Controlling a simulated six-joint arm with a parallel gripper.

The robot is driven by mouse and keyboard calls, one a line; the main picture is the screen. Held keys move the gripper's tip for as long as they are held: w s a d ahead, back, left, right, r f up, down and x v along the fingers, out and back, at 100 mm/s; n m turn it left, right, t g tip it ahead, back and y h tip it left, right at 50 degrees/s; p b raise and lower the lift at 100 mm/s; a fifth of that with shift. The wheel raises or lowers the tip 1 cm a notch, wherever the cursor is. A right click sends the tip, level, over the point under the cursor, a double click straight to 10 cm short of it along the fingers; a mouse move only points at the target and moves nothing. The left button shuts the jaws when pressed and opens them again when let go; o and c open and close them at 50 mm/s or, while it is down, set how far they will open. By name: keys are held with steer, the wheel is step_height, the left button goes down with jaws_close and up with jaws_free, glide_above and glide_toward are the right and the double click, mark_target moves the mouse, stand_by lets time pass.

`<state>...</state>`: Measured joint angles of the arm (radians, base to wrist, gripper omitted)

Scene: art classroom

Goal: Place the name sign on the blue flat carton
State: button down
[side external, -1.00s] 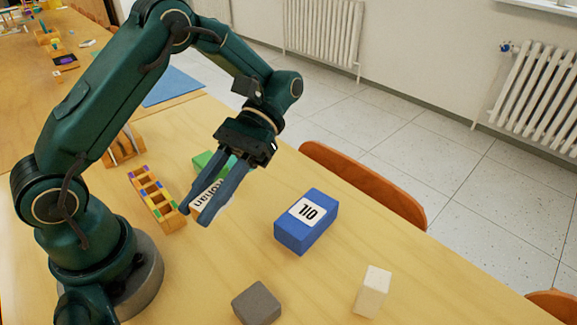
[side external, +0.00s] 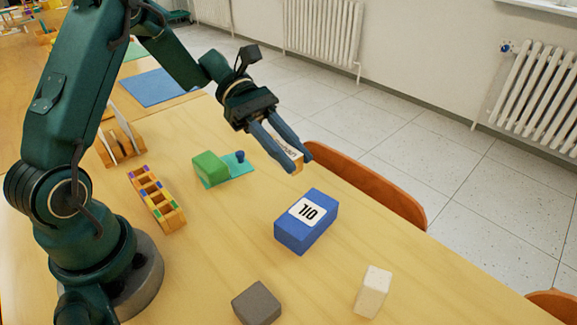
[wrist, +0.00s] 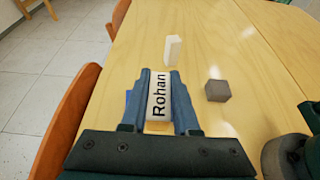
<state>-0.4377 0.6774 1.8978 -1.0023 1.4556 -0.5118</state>
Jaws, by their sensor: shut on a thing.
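The name sign (wrist: 158,97) is a small block with a white face reading "Rohan". My gripper (side external: 285,157) is shut on it, with a blue finger on each side, and holds it in the air. In the side view the sign (side external: 291,155) is partly hidden by the fingers. The blue flat carton (side external: 291,236), with a white label on top, lies on the table below and in front of my gripper.
A grey block (side external: 257,303) and a white block (side external: 372,291) stand in front of the carton. A green block on a teal base (side external: 226,170) and a wooden rack with coloured pieces (side external: 157,198) lie to the left. An orange chair back (side external: 370,186) stands along the far table edge.

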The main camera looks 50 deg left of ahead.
glide_above(314, 216)
steer(key=f, duration=0.3)
steer(key=shift+a, duration=0.3)
steer(key=shift+d+f, duration=0.3)
steer(key=shift+d, duration=0.05)
steer(key=shift+f, duration=1.9)
steer(key=c, duration=0.7)
jaws_free()
steer(key=shift+o, duration=0.2)
